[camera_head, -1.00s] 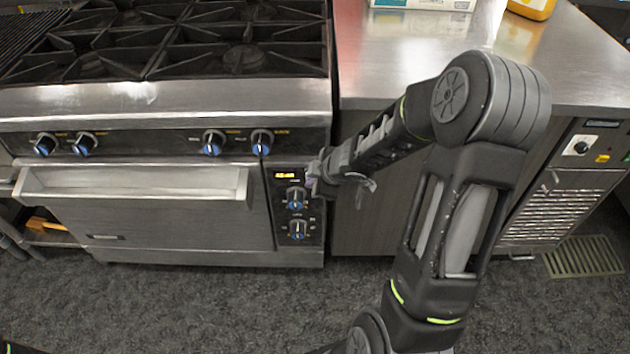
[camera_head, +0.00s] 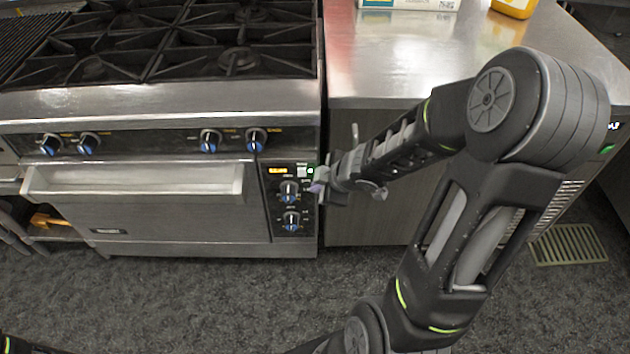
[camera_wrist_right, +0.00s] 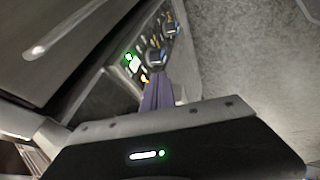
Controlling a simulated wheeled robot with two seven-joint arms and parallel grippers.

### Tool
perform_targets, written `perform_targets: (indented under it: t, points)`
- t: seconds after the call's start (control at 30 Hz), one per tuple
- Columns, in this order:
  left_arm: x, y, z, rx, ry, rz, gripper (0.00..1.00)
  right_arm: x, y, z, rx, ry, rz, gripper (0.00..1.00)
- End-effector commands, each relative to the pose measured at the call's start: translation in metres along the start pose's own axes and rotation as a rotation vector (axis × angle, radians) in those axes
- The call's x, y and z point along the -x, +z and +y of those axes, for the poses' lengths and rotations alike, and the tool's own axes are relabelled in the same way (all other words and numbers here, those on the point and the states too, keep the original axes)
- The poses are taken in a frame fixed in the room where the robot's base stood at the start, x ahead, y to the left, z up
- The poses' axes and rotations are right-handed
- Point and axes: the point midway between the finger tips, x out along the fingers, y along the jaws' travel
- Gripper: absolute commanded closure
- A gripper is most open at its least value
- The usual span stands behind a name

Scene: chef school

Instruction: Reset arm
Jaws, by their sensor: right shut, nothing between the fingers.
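My right arm reaches across the head view from the lower right toward the oven's control panel (camera_head: 289,202). My right gripper (camera_head: 318,186) is at the panel's right edge, beside its upper part, shut and empty. In the right wrist view its purple-grey fingers (camera_wrist_right: 157,95) are together in front of the panel, close to the knobs and a lit green indicator. I cannot tell whether the fingertips touch the panel. My left gripper is not in view.
The gas range (camera_head: 160,100) with the closed oven door (camera_head: 150,205) stands at the left. A steel counter (camera_head: 420,60) is behind my right arm, with a carton (camera_head: 410,3) and a yellow container (camera_head: 514,7) at its back. The dark floor (camera_head: 200,305) in front is clear.

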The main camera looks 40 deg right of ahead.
Motion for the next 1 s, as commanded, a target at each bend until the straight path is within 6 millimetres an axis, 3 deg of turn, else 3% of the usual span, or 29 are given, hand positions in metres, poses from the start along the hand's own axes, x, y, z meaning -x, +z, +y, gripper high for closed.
perform_targets:
  t: [0.53,0.77,0.87,0.97,1.0]
  points:
    - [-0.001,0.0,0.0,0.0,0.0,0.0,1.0,-0.001,0.0,0.0,-0.004,0.0,0.002,1.0]
    - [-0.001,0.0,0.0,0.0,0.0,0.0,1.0,-0.002,-0.011,0.003,-0.202,0.017,0.046,1.0]
    - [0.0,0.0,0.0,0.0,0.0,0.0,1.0,-0.018,-0.023,-0.014,-0.396,-0.021,0.069,1.0]
    - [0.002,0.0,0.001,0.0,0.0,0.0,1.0,-0.046,-0.041,-0.056,-0.631,-0.109,0.067,1.0]
    - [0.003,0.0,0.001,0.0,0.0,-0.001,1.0,-0.059,-0.048,-0.081,-0.73,-0.155,0.049,1.0]
